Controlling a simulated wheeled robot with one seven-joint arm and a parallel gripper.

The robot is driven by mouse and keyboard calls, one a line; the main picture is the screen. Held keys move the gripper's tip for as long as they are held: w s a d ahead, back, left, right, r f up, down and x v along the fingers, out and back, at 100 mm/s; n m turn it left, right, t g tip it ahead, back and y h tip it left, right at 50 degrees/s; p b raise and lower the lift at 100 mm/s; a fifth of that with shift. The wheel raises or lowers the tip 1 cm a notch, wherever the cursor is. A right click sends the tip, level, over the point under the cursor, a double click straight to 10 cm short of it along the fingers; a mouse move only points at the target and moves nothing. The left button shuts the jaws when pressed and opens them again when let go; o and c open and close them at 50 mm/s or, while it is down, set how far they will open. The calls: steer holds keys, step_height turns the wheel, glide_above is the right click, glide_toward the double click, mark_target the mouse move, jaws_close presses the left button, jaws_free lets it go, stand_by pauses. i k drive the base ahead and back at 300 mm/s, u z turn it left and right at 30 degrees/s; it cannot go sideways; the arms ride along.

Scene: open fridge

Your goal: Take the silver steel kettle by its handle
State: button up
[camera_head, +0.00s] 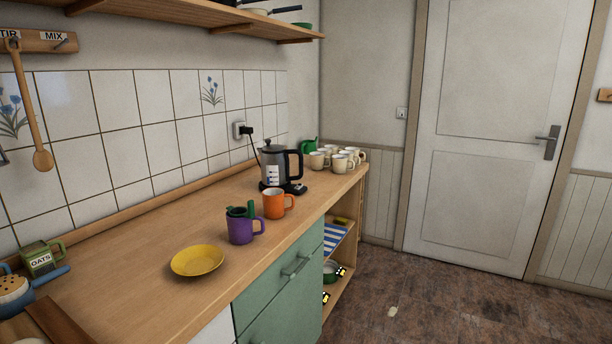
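The silver steel kettle (273,168) stands upright on its dark base near the back of the wooden counter. Its body is grey with a black lid. Its black handle (299,164) faces right, and a white label shows on its lower front. A black cord runs from behind it to a wall socket. My gripper is not in view.
An orange mug (274,204) stands in front of the kettle, with a purple mug (240,229) and a yellow plate (197,261) nearer. Several cream mugs (343,164) and a green item (309,146) sit behind. A shelf (190,14) hangs above. The floor (440,300) is mostly clear.

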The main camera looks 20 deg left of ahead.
mark_target(274, 166)
steer(key=z, duration=0.25)
steer(key=i, duration=1.9)
steer(key=u, duration=0.5)
steer(key=i, duration=1.05)
steer(key=u, duration=1.2)
steer(key=i, duration=0.75)
steer(key=u, duration=0.65)
